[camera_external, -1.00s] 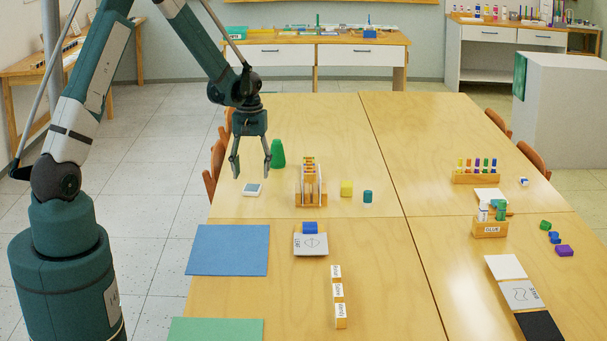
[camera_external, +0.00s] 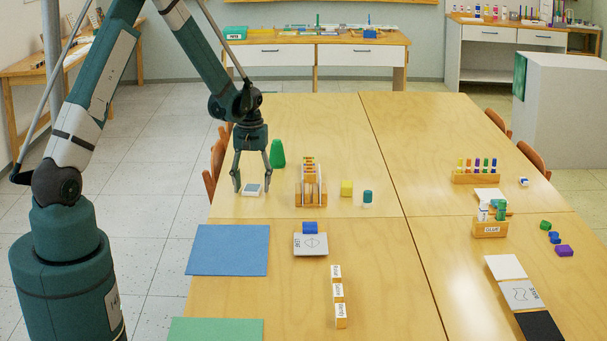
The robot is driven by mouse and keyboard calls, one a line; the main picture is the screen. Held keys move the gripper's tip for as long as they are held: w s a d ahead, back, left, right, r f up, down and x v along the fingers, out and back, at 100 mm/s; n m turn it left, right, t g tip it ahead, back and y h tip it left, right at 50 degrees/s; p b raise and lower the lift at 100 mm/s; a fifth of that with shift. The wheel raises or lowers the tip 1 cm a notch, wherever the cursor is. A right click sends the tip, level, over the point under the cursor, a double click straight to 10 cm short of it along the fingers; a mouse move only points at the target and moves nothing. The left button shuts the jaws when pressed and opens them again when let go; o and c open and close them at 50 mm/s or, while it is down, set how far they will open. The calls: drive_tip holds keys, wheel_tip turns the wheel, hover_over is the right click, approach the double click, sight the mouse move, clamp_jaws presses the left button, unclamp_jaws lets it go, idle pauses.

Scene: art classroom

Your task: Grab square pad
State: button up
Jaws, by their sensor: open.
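The square pad (camera_external: 252,189) is a small white square with a grey-blue top, lying flat on the table near its left edge. My gripper (camera_external: 252,189) points straight down over it, with its two fingers spread, one to the left of the pad and one to the right. The fingertips are at about the pad's height in the picture. I cannot tell whether they touch the pad or the table. Nothing is held between the fingers.
A wooden rack (camera_external: 311,184) stands to the right, then a yellow cube (camera_external: 347,188) and a teal cylinder (camera_external: 367,196). A blue sheet (camera_external: 228,250) lies in front. Bare table separates pad and rack.

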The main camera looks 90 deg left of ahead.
sight(252, 188)
drive_tip(key=shift+c, duration=0.7)
drive_tip(key=c, duration=0.9)
drive_tip(key=shift+r, duration=0.15)
drive_tip(key=shift+r+p, duration=1)
drive_tip(key=shift+r, duration=3.85)
